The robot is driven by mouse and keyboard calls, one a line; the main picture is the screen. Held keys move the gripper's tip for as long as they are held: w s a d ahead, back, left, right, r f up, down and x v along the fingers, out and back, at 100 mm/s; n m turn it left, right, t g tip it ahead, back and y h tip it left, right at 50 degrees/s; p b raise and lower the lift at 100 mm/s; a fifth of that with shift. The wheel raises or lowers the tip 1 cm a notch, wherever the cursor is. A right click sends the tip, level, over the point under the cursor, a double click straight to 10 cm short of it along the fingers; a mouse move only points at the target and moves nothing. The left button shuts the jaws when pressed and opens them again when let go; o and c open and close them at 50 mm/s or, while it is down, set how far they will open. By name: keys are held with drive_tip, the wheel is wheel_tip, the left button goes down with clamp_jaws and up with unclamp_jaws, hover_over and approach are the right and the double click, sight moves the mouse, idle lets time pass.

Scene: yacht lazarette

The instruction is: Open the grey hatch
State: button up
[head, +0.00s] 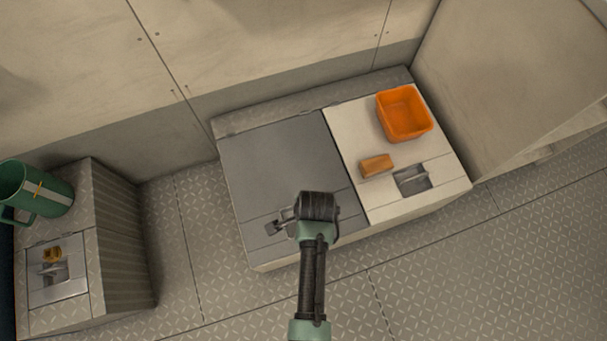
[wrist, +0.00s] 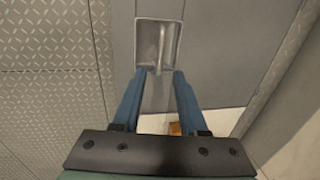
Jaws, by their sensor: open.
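The grey hatch (head: 285,155) lies flat and closed in the top of a low locker, left of a cream lid. Its recessed handle (wrist: 170,42) shows in the wrist view as a metal tray with a narrow bar (wrist: 162,45) across it.
The cream lid (head: 363,125) bears an orange bin (head: 404,113), an orange-brown block (head: 376,166) and its own recessed handle (head: 412,180). A box (head: 115,215) at left bears a green mug (head: 45,190) and a small yellowish item (head: 52,254). Patterned floor (head: 190,235) between is clear.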

wheel_tip(320, 180, down, 7)
drive_tip(key=w+b, duration=0.1)
drive_tip(key=b, duration=0.2)
drive_tip(key=shift+w+a, duration=0.2)
drive_tip(key=shift+r, duration=0.1)
clamp_jaws()
idle(1.1)
